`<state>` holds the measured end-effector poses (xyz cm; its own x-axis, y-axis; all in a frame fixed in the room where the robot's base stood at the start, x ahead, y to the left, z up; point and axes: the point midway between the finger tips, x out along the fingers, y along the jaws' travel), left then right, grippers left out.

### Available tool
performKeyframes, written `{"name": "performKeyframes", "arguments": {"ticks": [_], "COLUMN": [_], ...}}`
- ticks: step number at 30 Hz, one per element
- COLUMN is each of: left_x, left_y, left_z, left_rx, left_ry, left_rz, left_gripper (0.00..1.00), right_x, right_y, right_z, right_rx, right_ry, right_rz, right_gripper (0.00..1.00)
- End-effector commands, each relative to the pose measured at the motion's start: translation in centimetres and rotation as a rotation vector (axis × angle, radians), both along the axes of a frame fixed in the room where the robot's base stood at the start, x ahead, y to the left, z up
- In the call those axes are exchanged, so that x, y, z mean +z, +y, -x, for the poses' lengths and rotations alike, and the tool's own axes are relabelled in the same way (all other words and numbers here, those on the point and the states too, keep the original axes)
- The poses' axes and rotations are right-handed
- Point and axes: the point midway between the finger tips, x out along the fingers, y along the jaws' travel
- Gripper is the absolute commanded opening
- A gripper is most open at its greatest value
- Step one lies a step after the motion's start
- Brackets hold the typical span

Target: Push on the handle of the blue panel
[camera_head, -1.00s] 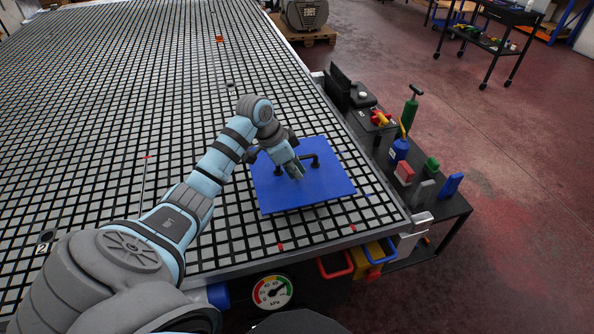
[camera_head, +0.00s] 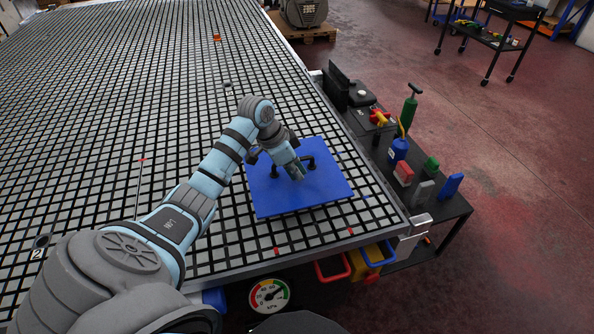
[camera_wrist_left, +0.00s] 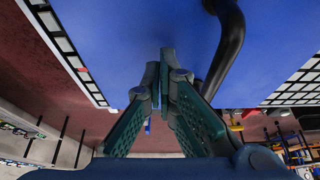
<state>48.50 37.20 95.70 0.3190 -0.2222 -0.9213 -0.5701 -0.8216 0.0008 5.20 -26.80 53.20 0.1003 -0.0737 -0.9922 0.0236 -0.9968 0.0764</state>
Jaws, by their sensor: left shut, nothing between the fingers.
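The blue panel (camera_head: 325,190) lies flat on the grid table near its right front corner. Its black handle (camera_head: 309,160) stands up from it, partly hidden by my left gripper (camera_head: 299,176). The left gripper is shut and empty, pointing down over the panel beside the handle. In the left wrist view, the blue panel (camera_wrist_left: 120,35) fills the upper part. The curved black handle (camera_wrist_left: 229,50) runs just right of my shut left fingertips (camera_wrist_left: 167,65). I cannot tell whether they touch it. My right gripper is not in view.
The grid table (camera_head: 110,110) is mostly clear to the left and back. A dark side cart (camera_head: 445,208) with bottles, tools and small coloured blocks stands along its right edge. A pressure gauge (camera_head: 269,295) and coloured handles sit at the table's front.

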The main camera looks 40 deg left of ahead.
Motion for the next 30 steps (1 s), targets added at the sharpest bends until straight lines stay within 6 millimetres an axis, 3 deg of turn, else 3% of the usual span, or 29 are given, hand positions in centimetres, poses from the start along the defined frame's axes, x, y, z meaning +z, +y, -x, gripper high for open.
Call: {"name": "performKeyframes", "arguments": {"ticks": [30], "left_x": [0.0], "left_y": [1.5], "left_z": [-1.0], "left_rx": [0.000], "left_ry": [0.000], "left_rz": [-0.001], "left_gripper": [0.00], "right_x": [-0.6], "right_y": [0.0], "right_z": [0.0], "right_rx": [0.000], "right_ry": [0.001], "right_rz": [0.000], "right_gripper": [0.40]}}
